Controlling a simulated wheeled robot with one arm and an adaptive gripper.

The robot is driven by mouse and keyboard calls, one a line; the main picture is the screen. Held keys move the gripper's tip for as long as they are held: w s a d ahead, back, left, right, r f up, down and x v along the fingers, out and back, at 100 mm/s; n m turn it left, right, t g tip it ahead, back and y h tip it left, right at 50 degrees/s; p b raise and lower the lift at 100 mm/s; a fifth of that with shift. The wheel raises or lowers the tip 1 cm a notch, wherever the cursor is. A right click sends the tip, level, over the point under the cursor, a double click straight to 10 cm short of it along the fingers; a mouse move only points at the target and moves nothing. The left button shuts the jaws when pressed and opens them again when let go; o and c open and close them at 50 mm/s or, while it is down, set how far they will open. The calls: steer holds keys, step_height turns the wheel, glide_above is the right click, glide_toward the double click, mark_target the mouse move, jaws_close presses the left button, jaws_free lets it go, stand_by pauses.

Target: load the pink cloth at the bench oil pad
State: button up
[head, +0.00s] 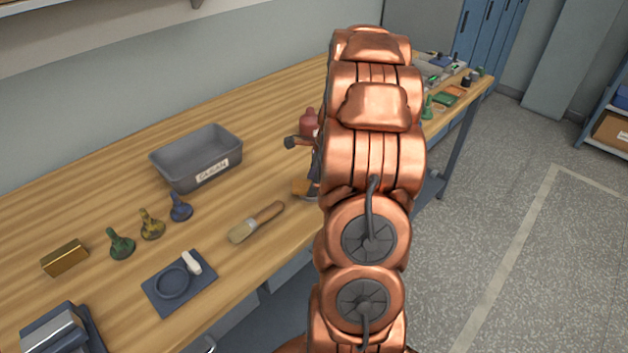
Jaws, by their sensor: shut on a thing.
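My gripper (314,178) shows only as a dark sliver at the left edge of my copper arm, low over the bench. The arm hides most of it. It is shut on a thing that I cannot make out. A small orange-tan pad (301,187) lies right beside it, partly covered by the arm; it may be the oil pad. No pink cloth can be made out in this view. I cannot tell whether the gripper or what it holds touches the pad.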

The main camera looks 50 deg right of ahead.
stand_by(0.3)
steer(key=shift+r+p, duration=1.55)
steer(key=shift+r, duration=1.95)
